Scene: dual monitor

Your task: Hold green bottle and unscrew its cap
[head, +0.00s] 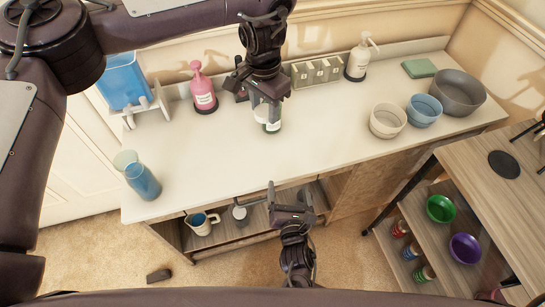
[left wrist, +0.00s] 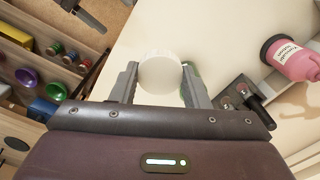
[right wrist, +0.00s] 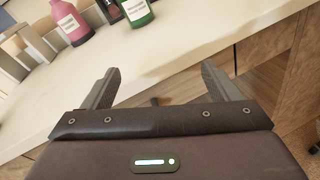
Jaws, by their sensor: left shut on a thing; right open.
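The green bottle (head: 272,126) stands at the middle of the white counter, with a pale label on its side. It also shows at the top of the right wrist view (right wrist: 137,13), its upper part cut off. My left gripper (head: 265,103) is shut on it from above. In the left wrist view the round white cap (left wrist: 159,72) sits between the fingers; whether they press on the cap or just below it, I cannot tell. My right gripper (head: 289,197) is open and empty, in front of the counter's front edge and apart from the bottle.
A pink pump bottle (head: 203,92) stands left of the green bottle, a white pump bottle (head: 360,58) at the back right. The counter (head: 220,160) is clear in front of the bottle.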

